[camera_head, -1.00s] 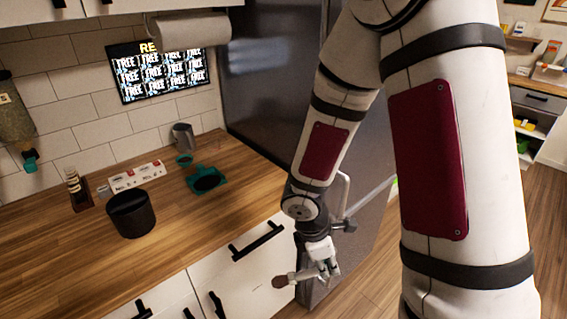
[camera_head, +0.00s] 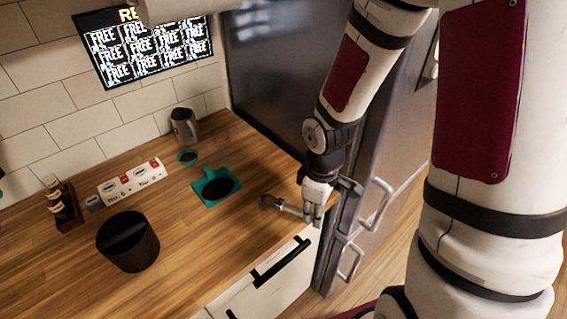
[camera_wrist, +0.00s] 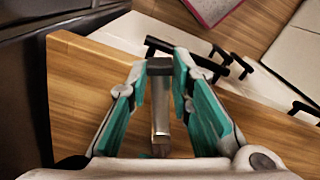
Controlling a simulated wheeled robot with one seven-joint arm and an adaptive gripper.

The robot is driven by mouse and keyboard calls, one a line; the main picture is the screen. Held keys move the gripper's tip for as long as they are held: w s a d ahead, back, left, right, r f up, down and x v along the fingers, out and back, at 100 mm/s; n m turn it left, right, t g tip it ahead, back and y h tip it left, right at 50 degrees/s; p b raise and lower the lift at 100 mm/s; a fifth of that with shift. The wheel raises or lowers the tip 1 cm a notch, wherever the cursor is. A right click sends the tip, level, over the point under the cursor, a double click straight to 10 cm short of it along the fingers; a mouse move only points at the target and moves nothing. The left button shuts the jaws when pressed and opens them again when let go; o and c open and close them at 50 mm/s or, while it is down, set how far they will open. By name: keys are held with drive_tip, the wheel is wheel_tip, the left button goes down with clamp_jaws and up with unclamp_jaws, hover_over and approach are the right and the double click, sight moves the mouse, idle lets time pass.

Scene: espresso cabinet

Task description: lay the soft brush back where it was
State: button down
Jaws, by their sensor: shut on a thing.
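In the wrist view, a grey handle with a dark end (camera_wrist: 160,105) lies between the teal fingers of my gripper (camera_wrist: 160,68). The brush head is not clear there.
A teal holder with a dark top (camera_head: 217,187) lies left of the brush. A dark fridge (camera_head: 275,75) borders the right. The front-middle counter is clear.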

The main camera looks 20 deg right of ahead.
drive_tip(key=w+d, duration=0.1)
drive_tip(key=w, duration=0.4)
drive_tip(key=w+d+f, duration=0.1)
drive_tip(key=w+d, duration=0.1)
drive_tip(key=w, duration=0.3)
drive_tip(key=w+d, duration=0.2)
drive_tip(key=w, duration=0.3)
drive_tip(key=shift+w+d+f+p, duration=0.1)
drive_tip(key=shift+f+p, duration=0.1)
drive_tip(key=shift+p, duration=0.1)
drive_tip(key=shift+w+f+p, duration=0.2)
drive_tip(key=shift+f+p, duration=0.15)
drive_tip(key=shift+f, duration=1.4)
drive_tip(key=shift+f, duration=0.1)
drive_tip(key=c, duration=1.8)
unclamp_jaws()
drive_tip(key=o, duration=0.4)
drive_tip(key=shift+c, duration=0.2)
